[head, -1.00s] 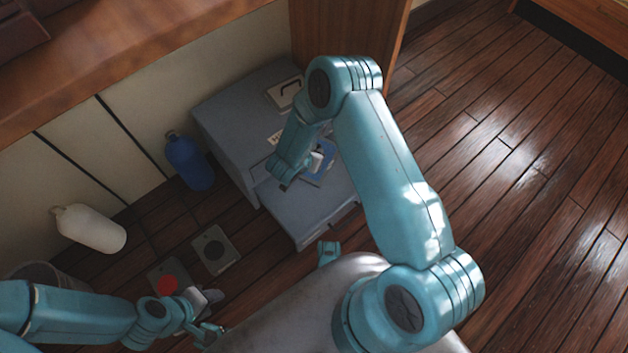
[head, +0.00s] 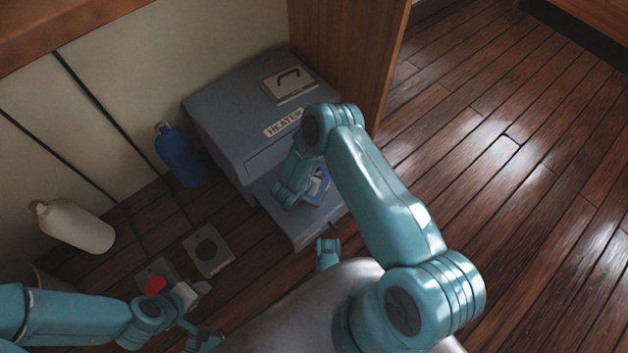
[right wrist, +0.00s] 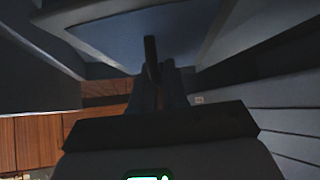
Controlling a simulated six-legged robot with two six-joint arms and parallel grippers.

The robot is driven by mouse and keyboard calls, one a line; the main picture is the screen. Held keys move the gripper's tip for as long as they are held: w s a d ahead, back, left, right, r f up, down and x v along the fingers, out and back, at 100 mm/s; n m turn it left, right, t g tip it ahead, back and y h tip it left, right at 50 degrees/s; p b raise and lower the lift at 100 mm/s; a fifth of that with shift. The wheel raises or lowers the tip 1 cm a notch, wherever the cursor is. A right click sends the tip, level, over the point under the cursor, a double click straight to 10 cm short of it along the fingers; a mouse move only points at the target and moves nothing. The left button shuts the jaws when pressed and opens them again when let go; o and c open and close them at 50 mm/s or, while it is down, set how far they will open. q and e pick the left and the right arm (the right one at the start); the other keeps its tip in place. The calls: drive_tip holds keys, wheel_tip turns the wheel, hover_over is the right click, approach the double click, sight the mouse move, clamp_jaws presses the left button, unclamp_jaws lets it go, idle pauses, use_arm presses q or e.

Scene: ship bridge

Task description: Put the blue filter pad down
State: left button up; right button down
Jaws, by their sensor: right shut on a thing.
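The blue filter pad (head: 319,192) shows as a small blue patch at my right gripper (head: 312,187), over the lower front part of the grey heater (head: 230,120). In the right wrist view a broad blue face (right wrist: 110,32) fills the top, with a dark upright piece (right wrist: 151,55) between the fingers. My right gripper is shut on the pad; the arm hides much of it. I cannot tell whether the pad touches the surface below. My left gripper (head: 190,294) is low at the left near the floor plates; its jaws are unclear.
A floor plate with a black disc (head: 208,250) and one with a red disc (head: 155,285) lie left of the heater. A handled plate (head: 289,83) is on top of the heater. The right floor is clear.

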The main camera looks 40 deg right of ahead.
wheel_tip(320, 180, down, 3)
drive_tip(key=shift+f+b, duration=0.1)
drive_tip(key=shift+b, duration=0.35)
drive_tip(key=shift+r, duration=0.25)
drive_tip(key=shift+f, duration=0.2)
use_arm(q)
drive_tip(key=shift+w+a+f, duration=0.1)
drive_tip(key=shift+w+f, duration=0.4)
drive_tip(key=shift+f, duration=0.15)
use_arm(e)
drive_tip(key=c, duration=1.1)
unclamp_jaws()
drive_tip(key=shift+c, duration=0.2)
drive_tip(key=shift+r, duration=0.1)
